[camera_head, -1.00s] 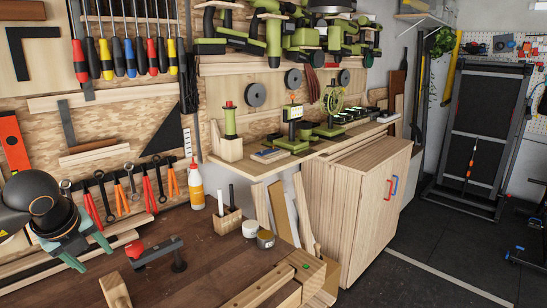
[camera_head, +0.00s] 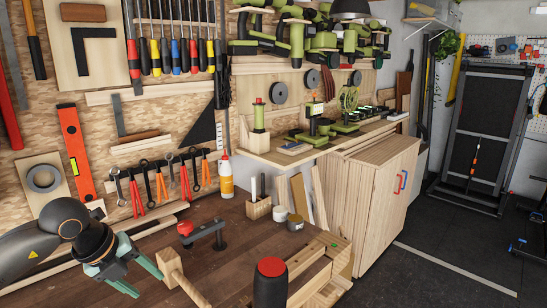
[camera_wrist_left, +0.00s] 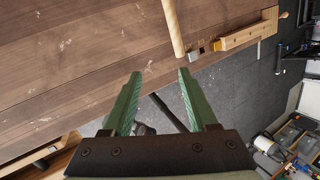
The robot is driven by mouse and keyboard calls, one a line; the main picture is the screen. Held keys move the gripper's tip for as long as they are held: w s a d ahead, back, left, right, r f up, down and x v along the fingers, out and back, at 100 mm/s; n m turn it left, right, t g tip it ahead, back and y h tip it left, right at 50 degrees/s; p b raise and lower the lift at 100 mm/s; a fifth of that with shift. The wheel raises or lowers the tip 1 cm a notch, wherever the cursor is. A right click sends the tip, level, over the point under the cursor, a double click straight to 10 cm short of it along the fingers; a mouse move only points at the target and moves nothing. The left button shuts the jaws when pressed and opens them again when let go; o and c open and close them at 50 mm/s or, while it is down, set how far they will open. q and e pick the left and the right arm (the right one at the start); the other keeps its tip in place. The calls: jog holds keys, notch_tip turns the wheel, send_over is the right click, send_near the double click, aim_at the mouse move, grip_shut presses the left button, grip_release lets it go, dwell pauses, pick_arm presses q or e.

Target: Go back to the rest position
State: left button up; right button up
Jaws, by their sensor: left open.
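My left gripper (camera_head: 146,279) is open and empty at the lower left of the head view, over the front of the workbench. Its green fingers also show spread apart in the left wrist view (camera_wrist_left: 159,75), with nothing between them. A wooden mallet-like tool (camera_head: 174,269) lies just right of the fingers in the head view; I cannot tell whether they touch. In the left wrist view, a light wooden handle (camera_wrist_left: 173,28) lies beyond the fingertips. My right gripper is not in view.
The brown workbench (camera_head: 225,265) holds a red-knobbed clamp (camera_head: 203,233), a wooden vise (camera_head: 318,268), a glue bottle (camera_head: 226,178) and a wooden pen block (camera_head: 258,208). A black, red-topped object (camera_head: 270,284) stands at the front. Tools hang on the wall behind.

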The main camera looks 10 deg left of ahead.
pick_arm(q)
jog(key=s+d+f+n+t+h, duration=0.1)
jog(key=s+d+h, duration=0.2)
jog(key=d+h, duration=0.7)
jog(key=s+d+f+n+h, duration=0.15)
jog(key=d+h, duration=0.35)
jog(key=d, duration=1)
jog(key=s+a+f+n+t+y, duration=0.1)
jog(key=a+f+n+t+y, duration=0.25)
jog(key=f+n, duration=0.2)
jog(key=a+f+n+t+y+b, duration=0.1)
jog(key=a+f+n+t+y, duration=0.15)
jog(key=f+n+y, duration=0.35)
jog(key=s+a+f+n+t+y, duration=0.1)
jog(key=a+f+n+t+y, duration=0.1)
jog(key=f+n+t, duration=0.4)
jog(key=s+a+f+n+g+y, duration=0.2)
jog(key=s+f+n+g, duration=0.3)
jog(key=s+f, duration=0.7)
jog(key=f+g+y, duration=0.1)
jog(key=g, duration=0.1)
jog(key=shift+s+a+n+g, duration=0.25)
jog(key=shift+n+g, duration=0.05)
jog(key=shift+g, duration=0.1)
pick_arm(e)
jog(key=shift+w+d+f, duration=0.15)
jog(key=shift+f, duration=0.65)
pick_arm(q)
jog(key=shift+f+y, duration=0.1)
jog(key=shift+y, duration=0.15)
